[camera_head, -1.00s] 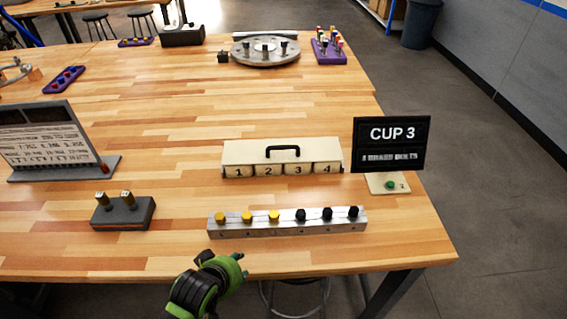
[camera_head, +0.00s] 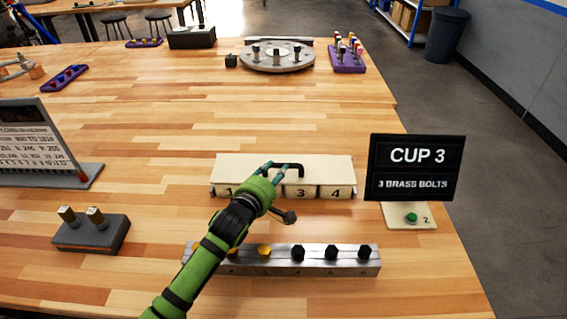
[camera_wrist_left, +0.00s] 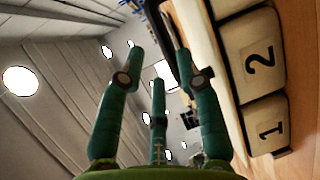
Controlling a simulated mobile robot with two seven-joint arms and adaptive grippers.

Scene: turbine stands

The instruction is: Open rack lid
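The cream rack lid (camera_head: 328,169) lies closed over a row of numbered cups. A black handle (camera_head: 298,166) stands up from its top. Cups 3 (camera_head: 300,191) and 4 (camera_head: 336,191) show clearly. My left arm partly covers the fronts of cups 1 and 2. My left gripper (camera_head: 274,167) is at the left part of the handle. In the left wrist view its green fingers (camera_wrist_left: 158,75) are spread apart, with the lid (camera_wrist_left: 203,60) and cup 2 (camera_wrist_left: 254,56) to their right. I cannot tell whether a finger touches the handle. My right gripper is not in view.
A metal bar (camera_head: 335,270) with yellow and black bolts stands in front of the rack. A black CUP 3 sign (camera_head: 416,168) and a green button (camera_head: 411,218) are to the right. A grey block (camera_head: 90,236) sits at left.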

